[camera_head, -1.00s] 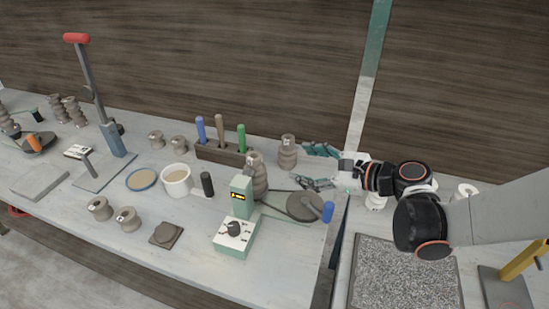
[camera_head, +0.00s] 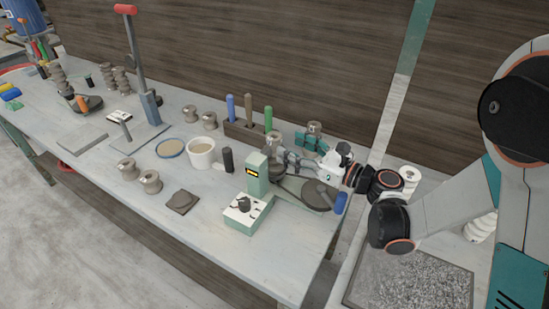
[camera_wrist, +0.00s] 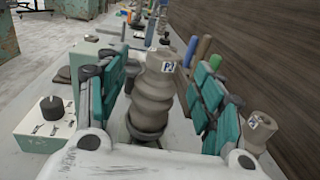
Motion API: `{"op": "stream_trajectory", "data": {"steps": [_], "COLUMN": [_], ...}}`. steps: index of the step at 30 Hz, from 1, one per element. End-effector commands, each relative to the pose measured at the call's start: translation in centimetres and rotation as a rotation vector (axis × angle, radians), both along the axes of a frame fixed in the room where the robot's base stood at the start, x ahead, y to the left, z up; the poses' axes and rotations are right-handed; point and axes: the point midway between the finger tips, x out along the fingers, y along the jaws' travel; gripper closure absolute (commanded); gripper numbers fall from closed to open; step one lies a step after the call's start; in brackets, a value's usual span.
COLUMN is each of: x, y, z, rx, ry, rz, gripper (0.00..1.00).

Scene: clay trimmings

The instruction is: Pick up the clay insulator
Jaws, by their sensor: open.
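A grey-brown ribbed clay insulator (camera_wrist: 157,92) with a small label near its top stands upright between the two teal finger pads of my gripper (camera_wrist: 160,75) in the wrist view. The fingers are open, and gaps show on both sides of it.
A green control box with a dial (camera_head: 243,210) stands close by, with a dark round wheel (camera_head: 316,195) to its right. A tool block (camera_head: 245,130) with coloured handles is behind.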

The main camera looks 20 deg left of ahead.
Motion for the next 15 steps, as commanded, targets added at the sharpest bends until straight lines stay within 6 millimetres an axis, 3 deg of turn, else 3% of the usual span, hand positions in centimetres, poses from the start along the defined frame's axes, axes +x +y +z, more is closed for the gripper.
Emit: {"op": "stream_trajectory", "data": {"steps": [10, 15], "x": [0.7, 1.4], "y": [2.9, 5.3], "z": [0.0, 0.1], "rx": [0.000, -0.001], "ry": [-0.001, -0.001], "rz": [0.000, 0.002], "gripper": [0.39, 0.39]}}
